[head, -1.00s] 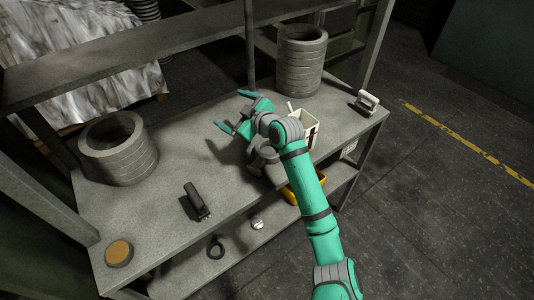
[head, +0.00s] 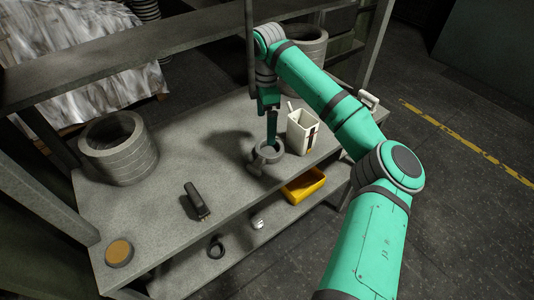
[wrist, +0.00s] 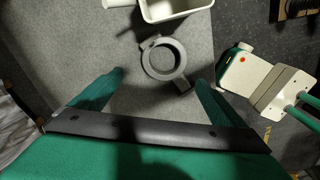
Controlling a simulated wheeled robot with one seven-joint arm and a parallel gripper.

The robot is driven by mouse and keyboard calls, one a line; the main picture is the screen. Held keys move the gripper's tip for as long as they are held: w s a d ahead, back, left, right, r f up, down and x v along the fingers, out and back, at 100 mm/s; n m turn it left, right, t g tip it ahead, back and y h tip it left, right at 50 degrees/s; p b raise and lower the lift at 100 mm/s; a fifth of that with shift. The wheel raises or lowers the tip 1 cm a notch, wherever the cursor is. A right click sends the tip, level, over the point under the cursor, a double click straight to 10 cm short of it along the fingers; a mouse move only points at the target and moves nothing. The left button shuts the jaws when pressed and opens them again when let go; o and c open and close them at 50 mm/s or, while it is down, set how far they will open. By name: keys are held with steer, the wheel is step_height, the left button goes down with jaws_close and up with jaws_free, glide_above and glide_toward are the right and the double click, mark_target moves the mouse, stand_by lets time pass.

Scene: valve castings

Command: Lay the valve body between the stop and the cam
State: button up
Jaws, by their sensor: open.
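A grey ring-shaped casting (head: 255,160), which looks like the valve body, is on the bench beside the white container; it also shows in the wrist view (wrist: 150,62). Small dark lugs or blocks show at its upper left and lower right in the wrist view. I cannot tell whether these are the stop and the cam or parts of the casting. My gripper (head: 271,137) points down over the ring. In the wrist view my gripper (wrist: 160,79) is open and empty, with the ring ahead of and between its fingertips. I cannot tell the height gap.
A white container (head: 300,132) stands close right of the ring. A dark tool (head: 197,201) and a tan-topped disc (head: 119,252) lie left. Large ribbed grey cylinders stand at the left (head: 120,155) and back. A yellow bin (head: 304,187) is on the lower shelf. The bench's middle-left is clear.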

mark_target(262, 159)
step_height(262, 159, down, 6)
steer(key=shift+s+r, duration=0.1)
steer(key=shift+r, duration=0.15)
steer(key=shift+s+f, duration=0.15)
steer(key=shift+f, duration=1.15)
steer(key=shift+s+f, duration=0.15)
steer(key=shift+f, duration=1.1)
steer(key=c, duration=2.2)
steer(key=shift+o, duration=0.2)
steer(key=shift+r, duration=0.1)
